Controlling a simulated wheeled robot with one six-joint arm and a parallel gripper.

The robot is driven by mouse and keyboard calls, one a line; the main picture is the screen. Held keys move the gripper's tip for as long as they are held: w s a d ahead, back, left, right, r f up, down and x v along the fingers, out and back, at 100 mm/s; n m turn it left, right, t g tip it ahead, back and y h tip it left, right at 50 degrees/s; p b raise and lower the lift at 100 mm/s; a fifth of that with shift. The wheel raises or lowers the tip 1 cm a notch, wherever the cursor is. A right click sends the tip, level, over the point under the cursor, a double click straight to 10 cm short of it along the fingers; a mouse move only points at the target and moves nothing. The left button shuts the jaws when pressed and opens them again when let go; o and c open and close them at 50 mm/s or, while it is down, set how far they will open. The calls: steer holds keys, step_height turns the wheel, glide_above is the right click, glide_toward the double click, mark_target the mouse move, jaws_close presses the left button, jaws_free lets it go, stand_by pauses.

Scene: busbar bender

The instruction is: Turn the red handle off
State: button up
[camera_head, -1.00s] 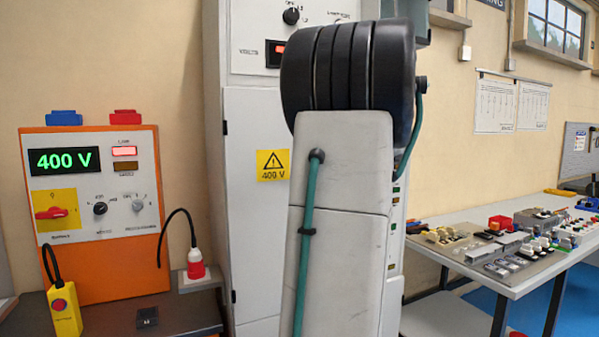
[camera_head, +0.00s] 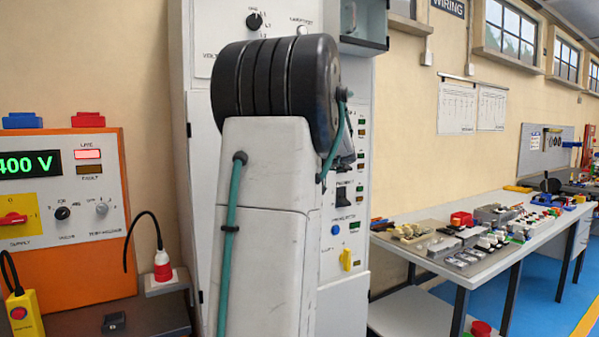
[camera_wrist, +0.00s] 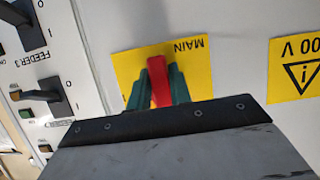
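The red handle (camera_wrist: 158,82) sits on a yellow plate marked MAIN (camera_wrist: 130,62) on a light cabinet front, shown upside down in the wrist view. My gripper's green fingers (camera_wrist: 159,88) lie along both sides of the handle, close against it with no clear gap. The gripper looks shut on it. The handle's lower part is hidden by my wrist's dark edge. A different red handle (camera_head: 12,218) sits on the orange panel (camera_head: 80,270) at left.
Breaker switches labelled FEEDER 3 (camera_wrist: 55,92) are left of the handle in the wrist view. A 400 V warning sign (camera_wrist: 296,68) is at right. A table (camera_head: 440,268) with many small parts stands right in the head view. Blue floor (camera_head: 545,285) shows beside it.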

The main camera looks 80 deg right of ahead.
steer(key=shift+o, duration=1.4)
steer(key=v, duration=0.7)
steer(key=shift+s+a, duration=0.2)
steer(key=shift+a, duration=0.1)
steer(key=shift+r, duration=0.15)
